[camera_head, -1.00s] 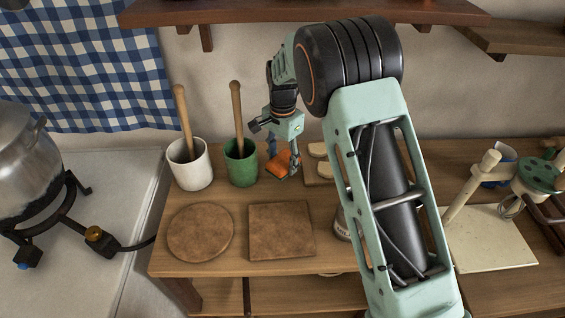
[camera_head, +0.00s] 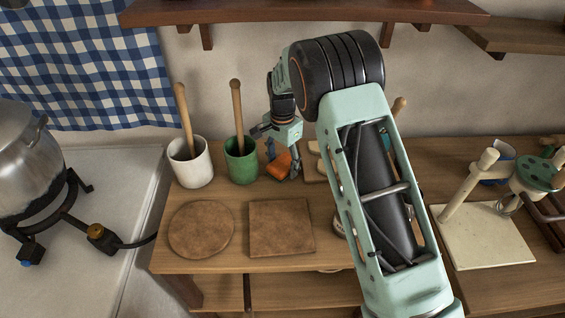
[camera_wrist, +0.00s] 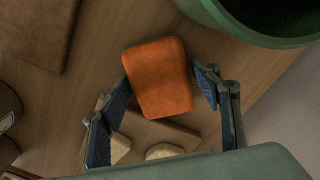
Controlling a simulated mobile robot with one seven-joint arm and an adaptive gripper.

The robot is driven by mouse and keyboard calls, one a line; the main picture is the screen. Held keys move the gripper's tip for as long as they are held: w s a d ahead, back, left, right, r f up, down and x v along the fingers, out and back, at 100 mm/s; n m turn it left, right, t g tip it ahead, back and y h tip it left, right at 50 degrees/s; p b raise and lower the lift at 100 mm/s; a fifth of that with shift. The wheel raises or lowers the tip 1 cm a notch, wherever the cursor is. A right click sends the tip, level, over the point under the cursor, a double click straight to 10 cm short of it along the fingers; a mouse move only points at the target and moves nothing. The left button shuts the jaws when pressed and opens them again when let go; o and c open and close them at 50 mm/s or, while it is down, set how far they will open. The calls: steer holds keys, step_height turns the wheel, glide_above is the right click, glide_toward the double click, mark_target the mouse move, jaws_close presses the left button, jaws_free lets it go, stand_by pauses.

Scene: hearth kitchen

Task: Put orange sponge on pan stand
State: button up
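The orange sponge (camera_head: 279,165) is behind the square brown pad, right of the green pot. Two flat brown pads, one round (camera_head: 201,229) and one square (camera_head: 281,228), lie bare at the front left of the wooden table. They look like pan stands; no label shows which is meant. The square pad (camera_wrist: 34,32) also shows in the wrist view.
A white pot (camera_head: 192,168) and a green pot (camera_head: 241,166), each with a wooden handle standing in it, are close to my gripper's left. A wooden board (camera_wrist: 158,132) with pale pieces lies beside the sponge. My arm hides part of the table's middle.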

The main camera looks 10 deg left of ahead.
mark_target(283, 163)
steer(key=shift+o, duration=0.4)
steer(key=shift+r, duration=0.1)
step_height(283, 163, up, 8)
steer(key=shift+f+b, duration=0.15)
steer(key=shift+b, duration=0.15)
